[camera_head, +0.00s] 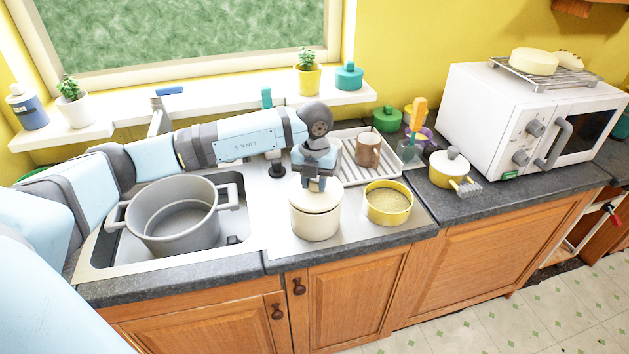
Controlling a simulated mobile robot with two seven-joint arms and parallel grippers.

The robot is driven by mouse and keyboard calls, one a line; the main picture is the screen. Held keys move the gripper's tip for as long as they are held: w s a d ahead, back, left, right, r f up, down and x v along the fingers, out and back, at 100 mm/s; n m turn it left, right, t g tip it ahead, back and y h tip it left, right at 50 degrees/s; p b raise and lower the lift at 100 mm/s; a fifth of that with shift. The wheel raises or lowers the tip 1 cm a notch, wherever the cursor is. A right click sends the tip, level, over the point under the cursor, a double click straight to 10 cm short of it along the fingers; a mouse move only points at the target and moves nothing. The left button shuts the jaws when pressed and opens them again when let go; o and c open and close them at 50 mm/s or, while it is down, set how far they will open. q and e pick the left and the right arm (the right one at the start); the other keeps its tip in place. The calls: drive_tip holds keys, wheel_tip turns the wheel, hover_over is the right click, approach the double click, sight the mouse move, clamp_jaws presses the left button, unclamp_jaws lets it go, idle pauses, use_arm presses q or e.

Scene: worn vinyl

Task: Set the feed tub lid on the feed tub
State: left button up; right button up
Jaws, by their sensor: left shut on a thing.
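The feed tub appears to be the round cream tub (316,223) on the steel drainer, right of the sink basin. The cream feed tub lid (331,199) is over its mouth and looks level and about centred. I cannot tell whether it rests fully on the rim. My left gripper (317,185) reaches down from above and is shut on the lid at its top middle, hiding the grip. The inside of the tub is hidden. My right gripper is not in view.
A yellow tin (388,207) with grainy contents stands close right of the tub. A large grey pot (178,220) is in the sink at left. A brown mug (368,150) stands on a white rack (345,137) behind. A yellow lidded pot (448,172) and a white microwave (490,120) are farther right.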

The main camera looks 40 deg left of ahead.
use_arm(q)
drive_tip(key=shift+f+b, duration=0.45)
drive_tip(key=shift+f, duration=0.2)
idle(0.7)
drive_tip(key=o, duration=1.7)
drive_tip(key=shift+o, duration=0.2)
drive_tip(key=shift+r, duration=0.15)
drive_tip(key=shift+r+p, duration=1.95)
drive_tip(key=shift+r, duration=1.45)
wheel_tip(320, 180, up, 14)
drive_tip(key=b, duration=0.2)
